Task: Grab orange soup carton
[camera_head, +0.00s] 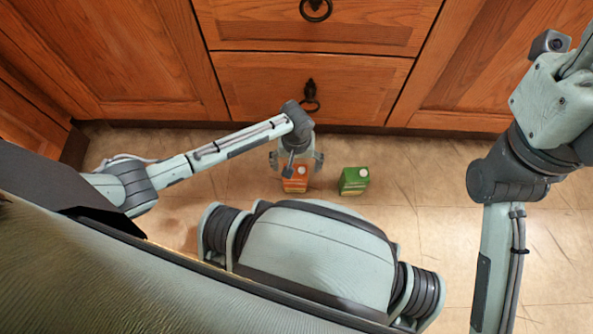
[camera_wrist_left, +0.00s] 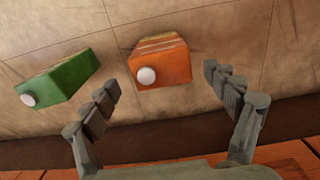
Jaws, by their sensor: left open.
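The orange soup carton (camera_head: 295,180) stands on the floor in the head view, partly hidden by my left gripper (camera_head: 296,164) above it. In the left wrist view the orange carton (camera_wrist_left: 160,65), with a white cap, shows beyond and between the fingers of my left gripper (camera_wrist_left: 163,88). The fingers are spread open with nothing between the tips. The carton looks apart from both fingers. My right arm is at the right in the head view, but its gripper is not clearly visible.
A green carton (camera_head: 354,181) with a white cap stands just right of the orange one; it also shows in the left wrist view (camera_wrist_left: 62,80). Wooden cabinets with drawers (camera_head: 313,88) line the back. The floor (camera_head: 430,180) right of the green carton is clear.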

